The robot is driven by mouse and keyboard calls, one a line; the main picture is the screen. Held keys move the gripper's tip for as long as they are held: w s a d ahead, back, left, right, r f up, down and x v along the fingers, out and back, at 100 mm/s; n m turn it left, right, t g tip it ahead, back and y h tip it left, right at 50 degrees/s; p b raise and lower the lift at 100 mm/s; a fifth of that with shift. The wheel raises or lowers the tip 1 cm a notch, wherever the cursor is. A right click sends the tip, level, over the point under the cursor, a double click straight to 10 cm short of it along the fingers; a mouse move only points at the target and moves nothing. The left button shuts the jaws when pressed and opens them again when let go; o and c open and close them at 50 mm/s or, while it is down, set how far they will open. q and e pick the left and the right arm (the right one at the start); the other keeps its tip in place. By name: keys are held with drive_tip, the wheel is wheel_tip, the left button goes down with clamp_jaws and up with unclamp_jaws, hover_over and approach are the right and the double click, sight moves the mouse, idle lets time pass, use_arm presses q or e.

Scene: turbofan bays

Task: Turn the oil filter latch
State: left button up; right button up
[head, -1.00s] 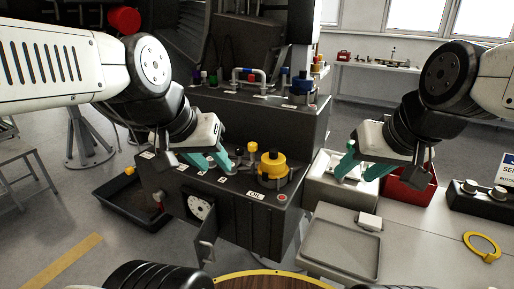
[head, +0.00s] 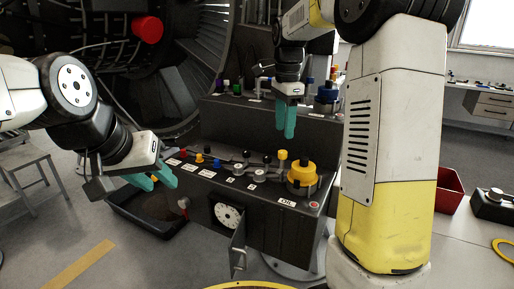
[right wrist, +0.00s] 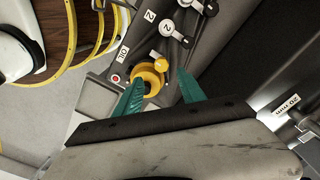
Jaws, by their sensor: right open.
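A yellow round cap (head: 301,178) stands on the dark panel's right end, beside a white OIL label (head: 286,202). A small yellow knob (head: 282,155) shows at its left. I cannot tell for sure which part is the latch. In the right wrist view the yellow cap (right wrist: 147,79) lies beyond and between my fingers. My right gripper (head: 285,136) is open and empty, pointing down above the panel, apart from the cap. My left gripper (head: 162,185) is open and empty, left of the panel, above a black tray.
Several small levers (head: 245,166) and coloured knobs stand along the panel. A hinged door (head: 239,247) hangs open by a dial (head: 229,215) on its front. A higher step (head: 262,125) rises behind. The black tray (head: 123,207) lies on the floor. My right arm hides the bench's near part.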

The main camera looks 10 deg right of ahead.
sight(282, 152)
drive_tip(key=shift+w+a+f, duration=0.15)
drive_tip(key=shift+w+f, duration=0.05)
drive_tip(key=shift+f, duration=0.05)
wheel_tip(282, 152, down, 7)
drive_tip(key=shift+f, duration=0.2)
clamp_jaws()
